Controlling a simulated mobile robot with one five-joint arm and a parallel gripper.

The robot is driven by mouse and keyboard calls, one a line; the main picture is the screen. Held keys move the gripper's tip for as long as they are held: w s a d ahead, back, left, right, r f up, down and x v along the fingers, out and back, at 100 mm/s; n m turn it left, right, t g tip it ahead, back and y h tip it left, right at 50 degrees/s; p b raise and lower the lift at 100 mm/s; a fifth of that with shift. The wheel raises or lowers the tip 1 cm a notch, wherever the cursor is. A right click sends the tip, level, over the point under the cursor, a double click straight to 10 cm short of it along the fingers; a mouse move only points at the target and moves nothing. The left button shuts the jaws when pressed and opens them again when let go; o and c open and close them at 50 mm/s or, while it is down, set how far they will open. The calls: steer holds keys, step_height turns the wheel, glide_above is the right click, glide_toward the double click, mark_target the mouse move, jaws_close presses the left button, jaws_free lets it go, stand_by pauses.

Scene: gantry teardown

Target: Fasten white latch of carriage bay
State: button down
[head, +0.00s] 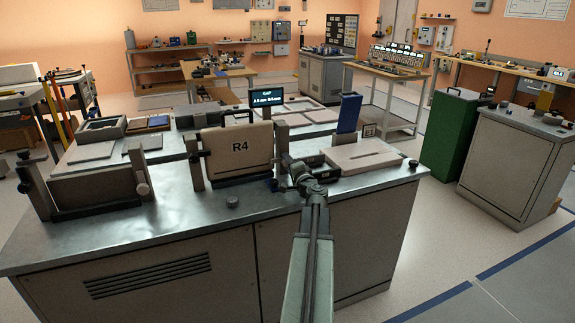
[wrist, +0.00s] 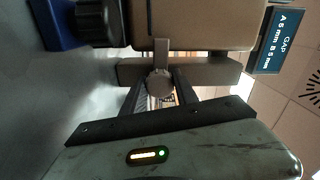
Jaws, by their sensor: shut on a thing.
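The carriage (head: 238,146), a beige block marked R4, stands upright between two dark posts on the metal bench. In the wrist view its beige body (wrist: 210,25) fills the top. A pale grey latch lever with a round end (wrist: 160,83) hangs from its edge across a brown bar; I take it for the white latch, though its colour looks dull in this light. My gripper (head: 292,168) is at the right post of the bay. In the wrist view my gripper (wrist: 158,92) has its dark fingers on either side of the round end, shut on it. The contact is partly hidden.
A small display (head: 265,98) stands behind the carriage; in the wrist view it reads GAP, A 5 mm, B 5 mm. Another fixture (head: 95,190) stands left. The bench front is mostly clear.

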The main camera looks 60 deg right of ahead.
steer(key=shift+w+n, duration=0.15)
steer(key=shift+n, duration=0.25)
steer(key=c, duration=0.9)
jaws_free()
steer(key=shift+c, duration=0.2)
steer(key=v, duration=0.8)
steer(key=shift+w, duration=0.1)
steer(key=shift+d, duration=0.1)
